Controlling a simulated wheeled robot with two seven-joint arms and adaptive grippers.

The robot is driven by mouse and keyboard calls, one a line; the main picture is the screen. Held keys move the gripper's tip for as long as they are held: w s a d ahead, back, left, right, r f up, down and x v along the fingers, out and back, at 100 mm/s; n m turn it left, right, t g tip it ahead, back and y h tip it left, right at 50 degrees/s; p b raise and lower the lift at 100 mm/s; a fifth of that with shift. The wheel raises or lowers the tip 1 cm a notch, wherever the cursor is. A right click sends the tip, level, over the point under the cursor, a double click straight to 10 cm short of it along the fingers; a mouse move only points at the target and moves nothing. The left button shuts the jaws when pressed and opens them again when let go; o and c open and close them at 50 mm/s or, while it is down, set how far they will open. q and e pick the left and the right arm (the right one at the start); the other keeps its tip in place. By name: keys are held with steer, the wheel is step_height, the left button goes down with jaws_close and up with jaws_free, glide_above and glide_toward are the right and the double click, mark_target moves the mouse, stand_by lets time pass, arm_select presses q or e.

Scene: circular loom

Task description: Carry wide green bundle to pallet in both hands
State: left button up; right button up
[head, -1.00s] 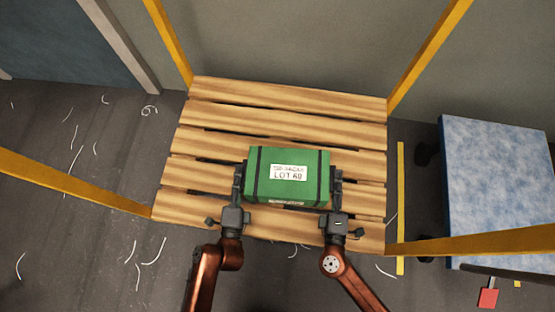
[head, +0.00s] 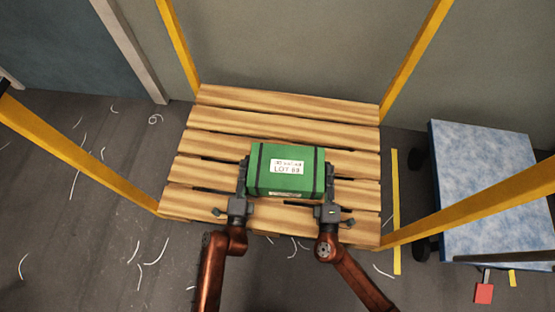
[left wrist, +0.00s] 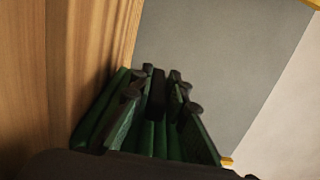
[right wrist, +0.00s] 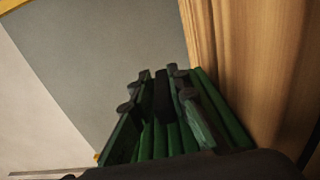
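The wide green bundle (head: 300,182), with two dark straps and a white label reading LOT, is over the front middle part of the slatted wooden pallet (head: 230,118). I cannot tell whether it touches the slats. My left gripper (head: 243,178) lies along its left end and my right gripper (head: 329,180) along its right end, so it sits between them. In the left wrist view the left fingers (left wrist: 155,92) stand apart, with a dark strip and green between them. The right fingers (right wrist: 162,92) look the same in the right wrist view. The bundle's underside is hidden.
Yellow posts (head: 180,45) rise around the pallet. A blue-topped cart (head: 485,185) stands at the right, with a yellow floor strip (head: 396,215) between. A grey wall is behind. Pale thread scraps lie on the dark floor.

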arm_select(q)
steer(key=o, duration=0.4)
steer(key=shift+d+r, duration=0.25)
arm_select(e)
steer(key=o, duration=0.4)
steer(key=shift+a+r, duration=0.15)
steer(key=shift+a, duration=0.15)
arm_select(q)
steer(key=shift+s+a, duration=0.1)
steer(key=shift+s, duration=0.05)
arm_select(e)
steer(key=shift+s+d, duration=0.1)
arm_select(q)
steer(key=shift+s, duration=0.1)
arm_select(e)
steer(key=shift+r, duration=0.1)
arm_select(q)
steer(key=o, duration=0.5)
steer(key=shift+s+r, duration=0.1)
steer(key=shift+r, duration=0.05)
arm_select(e)
steer(key=shift+s+d+r, duration=0.1)
steer(key=shift+s+r, duration=0.05)
steer(key=shift+r, duration=0.05)
arm_select(q)
steer(key=o, duration=0.4)
arm_select(e)
steer(key=shift+f, duration=0.2)
